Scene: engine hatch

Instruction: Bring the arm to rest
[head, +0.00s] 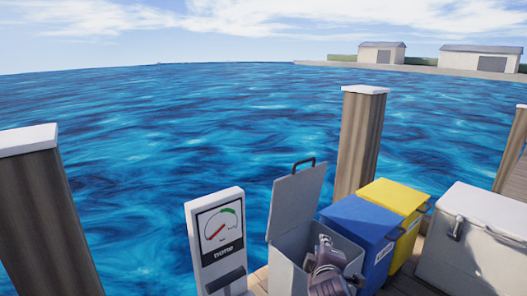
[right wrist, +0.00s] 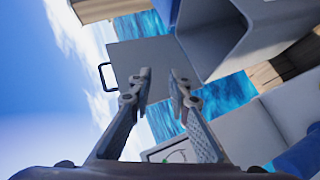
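My right gripper (head: 324,243) is over the open top of a grey box (head: 288,246) in the head view. In the right wrist view, the same gripper (right wrist: 159,73) has its two fingers apart with nothing between them. The box's grey lid (head: 297,202) stands raised, with a dark handle on its upper edge. The lid also shows beyond the fingertips in the right wrist view (right wrist: 152,54). Whether the gripper touches the box cannot be told. The inside of the box is mostly hidden by my gripper. My left gripper is not in view.
A gauge panel (head: 219,236) stands left of the box. A blue bin (head: 357,224), a yellow bin (head: 397,194) and a white chest (head: 485,235) stand close on the right. Wooden posts (head: 360,145) rise at the dock's edge, with open water (head: 200,130) beyond.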

